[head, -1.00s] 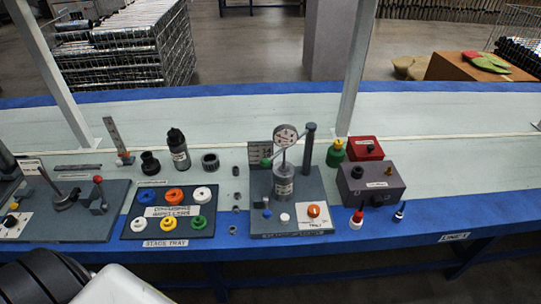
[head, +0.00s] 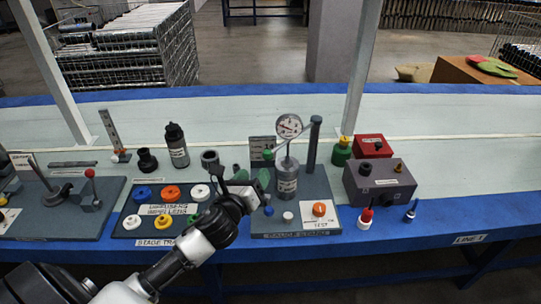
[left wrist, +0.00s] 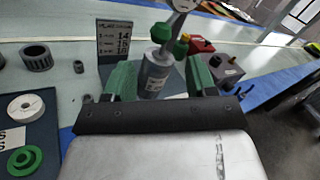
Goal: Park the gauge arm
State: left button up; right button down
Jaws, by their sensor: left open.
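The gauge arm (head: 296,136) reaches from a dark upright post (head: 314,145) over a grey cylinder (head: 286,182), with a round white dial (head: 289,126) and a green knob (head: 267,154) at its left end. The green knob (left wrist: 160,33) also shows in the left wrist view, above and in front of the cylinder (left wrist: 157,74). My left gripper (head: 252,180) is open at the left side of the test stand, below the knob. In the left wrist view its green fingers (left wrist: 161,78) appear either side of the cylinder, holding nothing. My right gripper is out of view.
A number plate (head: 262,147) stands behind the cylinder. A green bottle (head: 342,151), red box (head: 373,146) and grey box (head: 379,182) are to the right. The impeller tray (head: 125,228) lies left, partly behind my left arm.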

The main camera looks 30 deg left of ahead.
aim_at(270, 151)
pick_arm(q)
jog(key=w, duration=1)
jog(key=shift+w+a+r, duration=0.15)
jog(key=shift+w+a, duration=0.2)
jog(key=shift+w, duration=0.05)
jog(key=shift+a, duration=0.1)
grip_shut()
